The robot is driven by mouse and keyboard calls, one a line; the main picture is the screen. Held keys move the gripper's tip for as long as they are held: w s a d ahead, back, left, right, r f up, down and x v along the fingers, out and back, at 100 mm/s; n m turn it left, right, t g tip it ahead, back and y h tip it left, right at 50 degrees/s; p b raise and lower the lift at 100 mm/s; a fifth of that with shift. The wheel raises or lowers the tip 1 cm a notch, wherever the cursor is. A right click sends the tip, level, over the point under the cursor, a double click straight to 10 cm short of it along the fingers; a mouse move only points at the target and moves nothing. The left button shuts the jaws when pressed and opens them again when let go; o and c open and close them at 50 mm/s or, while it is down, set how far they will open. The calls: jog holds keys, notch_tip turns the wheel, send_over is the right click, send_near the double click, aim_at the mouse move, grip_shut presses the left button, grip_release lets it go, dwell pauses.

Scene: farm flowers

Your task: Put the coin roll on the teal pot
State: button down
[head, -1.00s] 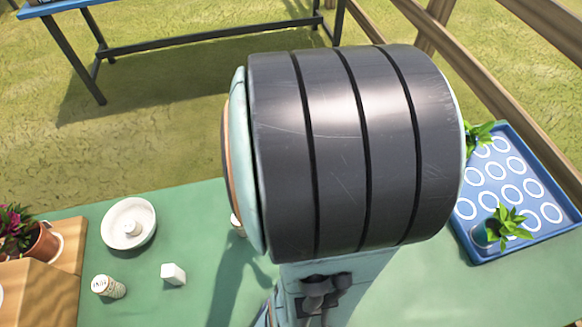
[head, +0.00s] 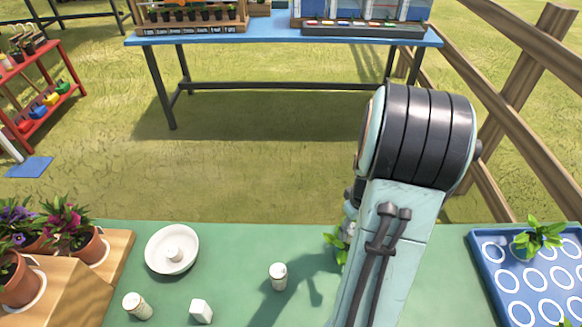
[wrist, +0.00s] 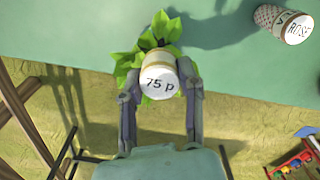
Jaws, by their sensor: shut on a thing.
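My gripper (wrist: 160,98) is shut on the coin roll, a white cylinder marked "75 p" (wrist: 160,82) with a tan band, in the wrist view. In the head view my arm hides the roll and the fingers. A green leafy plant (wrist: 130,65) shows behind and around the roll; its leaves also show beside my arm in the head view (head: 340,242), near the table's far edge. The roll and my fingers hide this plant's pot, so I cannot tell its colour or whether the roll touches it.
On the green table (head: 240,240), a white can (head: 278,276) stands left of the plant; it shows in the wrist view (wrist: 283,22). Further left are another can (head: 138,306), a white block (head: 201,311) and a white dish (head: 152,262). A blue tray (head: 487,260) with plants is right.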

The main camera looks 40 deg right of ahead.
jog(key=shift+w+d+f, duration=0.35)
jog(key=shift+d+f, duration=0.2)
jog(key=shift+f, duration=0.25)
jog(key=shift+w+d+f, duration=0.1)
jog(key=shift+d+f, duration=0.05)
jog(key=shift+f, duration=0.75)
jog(key=shift+w+d+f, duration=0.1)
jog(key=shift+f, duration=0.8)
jog(key=shift+f, duration=0.15)
jog(key=c, duration=0.7)
grip_release()
notch_tip(320, 180, up, 12)
jog(key=shift+r, duration=0.2)
